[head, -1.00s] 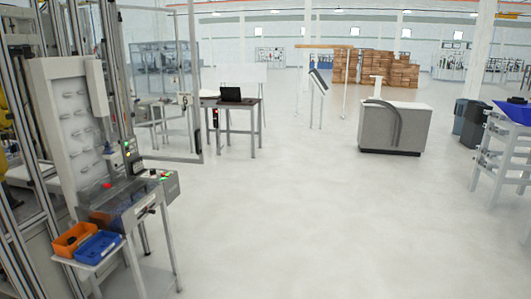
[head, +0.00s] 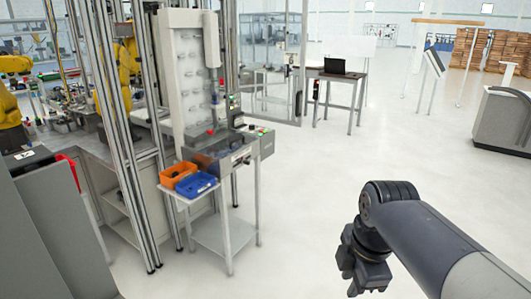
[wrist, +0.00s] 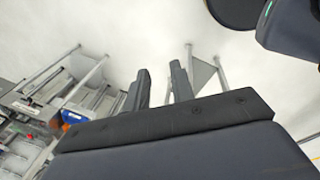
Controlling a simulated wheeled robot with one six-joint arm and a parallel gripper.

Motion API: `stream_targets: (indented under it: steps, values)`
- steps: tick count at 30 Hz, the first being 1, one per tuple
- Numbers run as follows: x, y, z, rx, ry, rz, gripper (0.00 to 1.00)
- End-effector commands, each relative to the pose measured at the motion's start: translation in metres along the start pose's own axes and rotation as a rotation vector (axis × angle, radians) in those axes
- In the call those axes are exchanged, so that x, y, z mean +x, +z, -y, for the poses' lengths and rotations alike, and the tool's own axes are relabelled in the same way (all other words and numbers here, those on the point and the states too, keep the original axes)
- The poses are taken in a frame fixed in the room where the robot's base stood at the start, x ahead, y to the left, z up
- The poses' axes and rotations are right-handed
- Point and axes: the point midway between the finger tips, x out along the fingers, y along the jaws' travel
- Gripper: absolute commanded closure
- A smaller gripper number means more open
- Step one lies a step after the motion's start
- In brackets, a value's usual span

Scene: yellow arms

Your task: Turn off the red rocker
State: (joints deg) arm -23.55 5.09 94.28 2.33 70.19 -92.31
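I cannot make out a red rocker for certain. The workstation (head: 184,85) left of centre in the head view has a small control panel (head: 232,101) with green and red spots. A red knob (head: 210,132) sits on its worktop, and a control box (head: 265,143) with small coloured buttons is at its right end. My gripper (head: 363,280) is low at the right in the head view, apart from the workstation. In the wrist view my gripper (wrist: 160,84) has its two dark fingers apart, with only floor and distant stands between them.
An orange bin (head: 178,174) and a blue bin (head: 196,185) stand on a small table (head: 222,230) before the workstation. Yellow robot arms are behind metal posts at left. A grey cabinet (head: 55,230) is at near left. The floor (head: 310,190) between gripper and workstation is clear.

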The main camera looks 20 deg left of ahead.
Motion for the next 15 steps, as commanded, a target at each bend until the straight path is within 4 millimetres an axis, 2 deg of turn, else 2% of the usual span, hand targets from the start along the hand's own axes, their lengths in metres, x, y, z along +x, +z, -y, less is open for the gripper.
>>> stream_targets:
  steps: [1,6,8,12,15]
  values:
    - [0.015,-0.013,-0.011,-0.129,-0.018,-0.013,0.81]
    - [0.036,-0.047,-0.037,-0.49,-0.054,-0.051,0.95]
    - [0.041,-0.055,-0.043,-0.579,-0.061,-0.062,1.0]
    - [0.046,-0.068,-0.05,-0.702,-0.069,-0.078,1.0]
    - [0.047,-0.07,-0.052,-0.732,-0.072,-0.082,1.0]
